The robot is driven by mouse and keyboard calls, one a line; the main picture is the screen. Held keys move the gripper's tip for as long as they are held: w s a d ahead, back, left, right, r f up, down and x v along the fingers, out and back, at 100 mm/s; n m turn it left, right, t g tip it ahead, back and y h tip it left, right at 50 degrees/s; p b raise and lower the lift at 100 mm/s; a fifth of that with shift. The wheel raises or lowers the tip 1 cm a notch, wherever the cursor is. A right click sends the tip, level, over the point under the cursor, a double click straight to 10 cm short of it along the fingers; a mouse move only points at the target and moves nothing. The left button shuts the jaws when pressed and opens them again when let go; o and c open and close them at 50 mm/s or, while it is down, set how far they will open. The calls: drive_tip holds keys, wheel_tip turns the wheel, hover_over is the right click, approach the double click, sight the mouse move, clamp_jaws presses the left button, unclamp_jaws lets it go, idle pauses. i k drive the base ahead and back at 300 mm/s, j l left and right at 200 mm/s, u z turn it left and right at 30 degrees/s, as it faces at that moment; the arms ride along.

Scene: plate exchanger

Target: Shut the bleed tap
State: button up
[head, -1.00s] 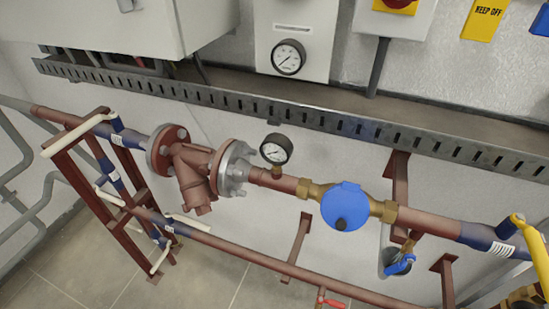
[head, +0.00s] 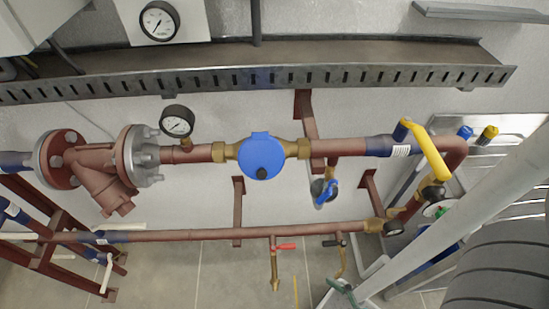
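No label marks the bleed tap. Two small brass drain taps hang below the lower red-brown pipe (head: 200,235). One is a tap with a red lever (head: 286,246); its lever points right, crosswise to its downward spout (head: 274,277). Close to its right is a tap with a dark handle (head: 335,241), whose handle position is too small to read. A blue-handled valve (head: 327,192) sits by the wall between the upper and lower pipes. My gripper is not in view.
The upper pipe carries a strainer (head: 97,172), a pressure gauge (head: 177,121), a blue meter (head: 261,157) and a yellow lever (head: 430,153). A slotted cable tray (head: 250,78) runs above. A grey diagonal bar and a dark ribbed shape cover the lower right. Tiled floor (head: 225,280) shows below.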

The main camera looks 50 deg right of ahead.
sight(333, 183)
drive_tip(key=k+u, duration=0.4)
drive_tip(key=k+j+u, duration=0.1)
drive_tip(key=k+u, duration=0.25)
drive_tip(key=k, duration=0.2)
